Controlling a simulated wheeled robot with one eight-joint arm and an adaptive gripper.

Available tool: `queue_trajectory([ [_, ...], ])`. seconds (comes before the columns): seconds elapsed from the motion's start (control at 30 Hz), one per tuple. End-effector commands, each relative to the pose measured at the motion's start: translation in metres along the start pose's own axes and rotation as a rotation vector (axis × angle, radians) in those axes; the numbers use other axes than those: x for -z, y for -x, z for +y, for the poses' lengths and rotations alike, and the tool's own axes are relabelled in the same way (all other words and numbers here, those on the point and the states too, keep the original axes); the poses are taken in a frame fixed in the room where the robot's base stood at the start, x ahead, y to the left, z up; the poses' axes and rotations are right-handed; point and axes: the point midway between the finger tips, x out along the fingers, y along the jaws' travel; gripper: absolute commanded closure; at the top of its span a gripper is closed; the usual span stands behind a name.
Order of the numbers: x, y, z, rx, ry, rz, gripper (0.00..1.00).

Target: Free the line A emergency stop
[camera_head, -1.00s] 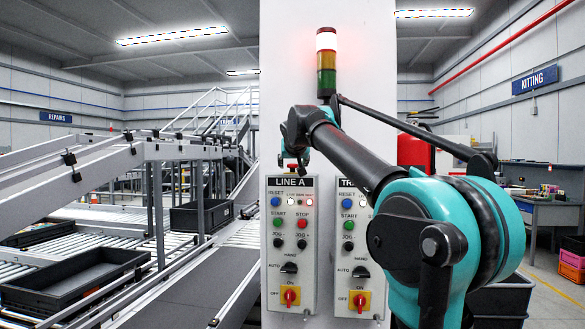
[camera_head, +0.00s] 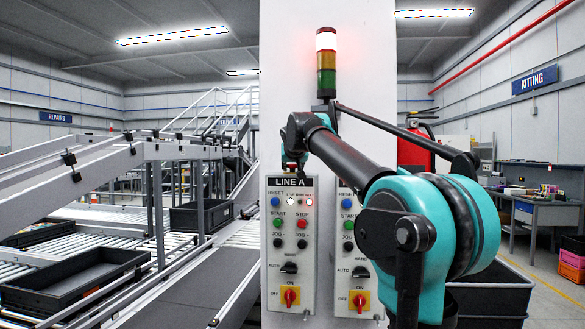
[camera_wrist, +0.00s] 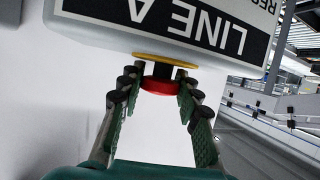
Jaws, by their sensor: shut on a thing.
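The line A panel (camera_head: 290,245) is a pale box on the white column, and its label shows upside down in the wrist view (camera_wrist: 190,22). Its emergency stop is a red mushroom button (camera_wrist: 160,86) with a yellow collar (camera_wrist: 165,61) on the panel's top edge. My gripper (camera_wrist: 160,92) is shut on the red button, with a finger on either side. In the head view my gripper (camera_head: 291,160) is at the top of the panel and largely hides the button.
A second panel (camera_head: 346,280) stands just right, partly behind my arm. Conveyors with dark trays (camera_head: 75,280) lie left. A workbench (camera_head: 540,215) and crates stand right.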

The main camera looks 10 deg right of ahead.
Motion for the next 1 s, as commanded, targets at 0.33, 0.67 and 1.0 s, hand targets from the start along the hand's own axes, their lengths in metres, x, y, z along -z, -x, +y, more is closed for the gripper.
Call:
queue_trajectory([
  [0.33, 0.016, 0.006, 0.000, 0.000, 0.000, 0.001, 0.96],
  [0.67, 0.016, 0.006, 0.000, 0.001, 0.001, 0.002, 0.50],
  [1.0, 0.015, 0.007, 0.000, 0.000, 0.000, 0.000, 0.45],
])
